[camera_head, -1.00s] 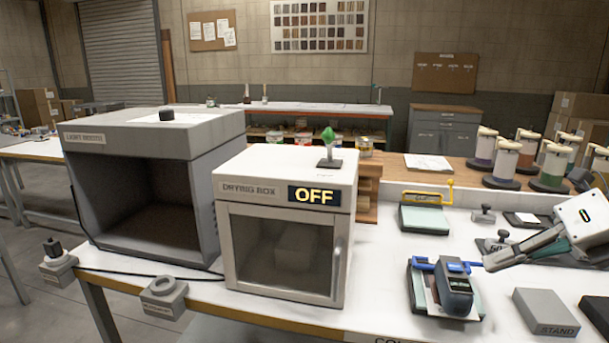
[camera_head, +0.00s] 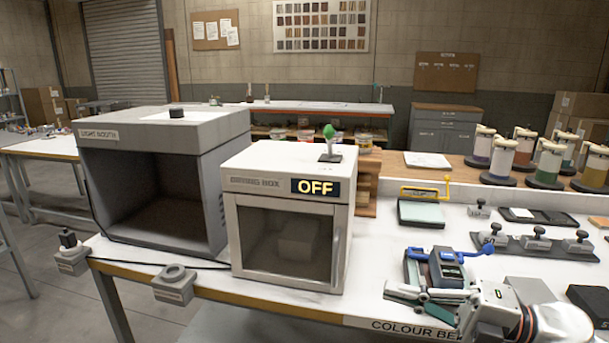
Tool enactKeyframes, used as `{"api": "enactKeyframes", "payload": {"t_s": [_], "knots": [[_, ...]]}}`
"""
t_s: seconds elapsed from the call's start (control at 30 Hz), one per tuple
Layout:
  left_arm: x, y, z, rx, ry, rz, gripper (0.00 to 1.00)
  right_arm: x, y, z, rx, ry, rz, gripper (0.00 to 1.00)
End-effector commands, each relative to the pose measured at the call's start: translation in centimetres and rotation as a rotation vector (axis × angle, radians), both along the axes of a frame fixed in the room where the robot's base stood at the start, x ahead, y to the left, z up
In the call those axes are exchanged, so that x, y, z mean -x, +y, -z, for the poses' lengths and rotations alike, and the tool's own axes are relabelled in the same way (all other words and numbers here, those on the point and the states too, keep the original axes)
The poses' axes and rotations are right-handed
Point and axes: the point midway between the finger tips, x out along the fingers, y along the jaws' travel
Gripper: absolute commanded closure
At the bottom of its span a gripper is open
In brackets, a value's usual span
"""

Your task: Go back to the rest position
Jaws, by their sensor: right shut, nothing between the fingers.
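My right gripper (camera_head: 394,291) comes in from the lower right, with its fingers pointing left. It is shut and empty. It is in front of a dark blue and grey handheld device (camera_head: 446,268), at the front edge of the bench, and hides the device's lower part. Whether it touches the device or the bench cannot be told. My left gripper is not in view.
A white drying box (camera_head: 285,197) reading OFF and a grey light booth (camera_head: 160,132) stand at left on the white bench. A weight rack (camera_head: 530,246), a pale green pad (camera_head: 421,212) and a grey stand block (camera_head: 530,291) lie at right. Colorant canisters (camera_head: 502,157) stand behind.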

Motion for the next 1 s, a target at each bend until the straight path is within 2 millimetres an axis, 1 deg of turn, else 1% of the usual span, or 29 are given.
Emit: {"api": "enactKeyframes", "payload": {"t_s": [0.03,0.07,0.17,0.27,0.3,0.37,0.4,0.47,0.5,0.53,0.57,0.6,0.67,0.7,0.8,0.83,0.9,1.0], "knots": [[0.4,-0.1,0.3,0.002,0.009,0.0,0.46,-0.3,0.3,1.2,-0.106,0.074,0.048,1.0],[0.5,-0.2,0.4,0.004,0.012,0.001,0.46,-0.8,0.2,1.9,-0.163,0.115,0.084,1.0],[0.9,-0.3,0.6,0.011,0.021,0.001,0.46,-1.9,-0.7,5.2,-0.341,0.271,0.221,1.0],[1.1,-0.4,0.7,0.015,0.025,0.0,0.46,-2.5,-2.1,10.1,-0.489,0.453,0.38,1.0],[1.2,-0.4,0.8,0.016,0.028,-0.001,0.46,-2.4,-2.8,12.6,-0.538,0.532,0.448,1.0],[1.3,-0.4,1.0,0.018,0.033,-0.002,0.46,-1.8,-3.7,16.7,-0.603,0.654,0.551,1.0],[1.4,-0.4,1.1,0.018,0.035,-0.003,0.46,-1.2,-4.2,19.3,-0.635,0.73,0.616,1.0],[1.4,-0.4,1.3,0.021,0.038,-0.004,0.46,0.2,-4.9,23.2,-0.675,0.842,0.708,1.0],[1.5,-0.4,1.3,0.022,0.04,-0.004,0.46,1.3,-5.2,25.6,-0.696,0.915,0.764,1.0],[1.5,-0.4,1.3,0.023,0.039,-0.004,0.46,2.3,-5.3,27.5,-0.709,0.969,0.806,1.0],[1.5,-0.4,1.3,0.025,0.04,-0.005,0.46,3.3,-5.5,29.3,-0.719,1.024,0.845,1.0],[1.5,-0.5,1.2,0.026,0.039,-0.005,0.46,4.8,-5.5,31.6,-0.731,1.092,0.894,1.0],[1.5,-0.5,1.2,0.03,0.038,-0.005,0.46,7.1,-5.5,34.7,-0.743,1.189,0.963,1.0],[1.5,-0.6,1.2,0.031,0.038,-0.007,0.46,8.7,-5.4,36.4,-0.748,1.246,1.002,1.0],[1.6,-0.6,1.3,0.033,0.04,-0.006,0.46,12.1,-5.1,39.8,-0.753,1.368,1.079,1.0],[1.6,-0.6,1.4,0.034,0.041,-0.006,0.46,12.9,-5.0,40.6,-0.754,1.397,1.096,1.0],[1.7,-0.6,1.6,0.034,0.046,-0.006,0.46,14.5,-4.7,41.9,-0.754,1.449,1.127,1.0],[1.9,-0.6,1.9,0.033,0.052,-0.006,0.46,15.9,-4.5,42.9,-0.753,1.492,1.15,1.0]]}}
